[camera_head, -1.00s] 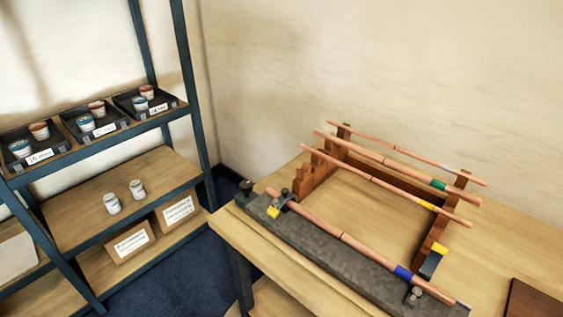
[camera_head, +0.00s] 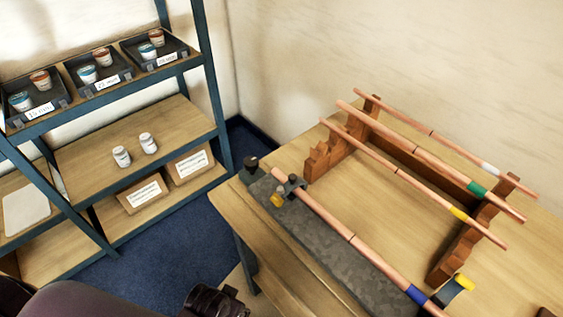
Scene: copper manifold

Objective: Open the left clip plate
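The left clip (camera_head: 292,186) is a small dark bracket at the far left end of a grey stone-like base (camera_head: 318,236), with a yellow tab (camera_head: 277,200) on its near side. A copper pipe (camera_head: 320,222) with a blue band runs along the base and passes the clip. Whether the clip plate is over the pipe is too small to tell. A black part that looks like my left gripper (camera_head: 217,301) shows at the bottom edge, left of the table and well apart from the clip. Its fingertips are hidden. My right gripper is out of view.
A wooden rack (camera_head: 340,149) behind the base holds three copper pipes with white, green and yellow bands. A dark piece with a yellow top (camera_head: 463,282) stands at right. A dark knob (camera_head: 252,164) sits at the base's left end. Shelves (camera_head: 135,133) with jars and boxes stand at left.

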